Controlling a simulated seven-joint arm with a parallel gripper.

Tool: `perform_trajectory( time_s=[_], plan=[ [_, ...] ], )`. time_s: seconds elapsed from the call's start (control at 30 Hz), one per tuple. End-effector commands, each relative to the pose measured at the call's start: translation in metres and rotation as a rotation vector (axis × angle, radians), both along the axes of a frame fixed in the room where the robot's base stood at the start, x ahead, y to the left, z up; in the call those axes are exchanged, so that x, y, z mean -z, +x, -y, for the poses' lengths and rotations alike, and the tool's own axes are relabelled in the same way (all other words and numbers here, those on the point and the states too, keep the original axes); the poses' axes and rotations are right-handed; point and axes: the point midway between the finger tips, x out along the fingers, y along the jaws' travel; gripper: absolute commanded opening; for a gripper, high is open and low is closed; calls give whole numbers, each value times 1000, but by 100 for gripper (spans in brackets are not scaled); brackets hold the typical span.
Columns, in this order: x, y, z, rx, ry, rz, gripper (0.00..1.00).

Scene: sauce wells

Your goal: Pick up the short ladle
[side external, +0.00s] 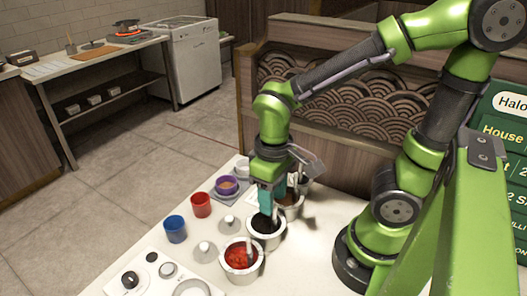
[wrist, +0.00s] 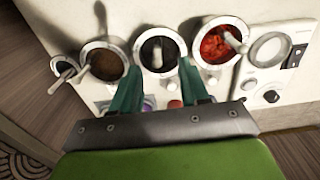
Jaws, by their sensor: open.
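The red-sauce well (side external: 229,268) has a pale handle (wrist: 236,42) leaning out. A smaller well (wrist: 72,70) with a handle sits at the far left in the wrist view. My gripper (side external: 267,207) is open and empty over the dark-sauce well, its teal fingers (wrist: 161,82) pointing toward it.
A blue cup (side external: 175,230), a red cup (side external: 201,206) and a purple bowl (side external: 227,187) stand left of the wells. Grey cone-shaped lids (side external: 229,224) lie between. A knobbed burner panel (side external: 152,275) is at the front. A carved wood partition (side external: 330,100) stands behind.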

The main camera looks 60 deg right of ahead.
Motion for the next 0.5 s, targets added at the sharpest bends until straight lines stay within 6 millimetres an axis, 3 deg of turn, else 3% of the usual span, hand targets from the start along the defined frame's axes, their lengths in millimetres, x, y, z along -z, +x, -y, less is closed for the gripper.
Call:
perform_trajectory(
  time_s=[0.23,0.5],
  plan=[
    [19,-1,1,0,0,-3,45],
    [57,-3,3,1,0,-3,45]
  ],
)
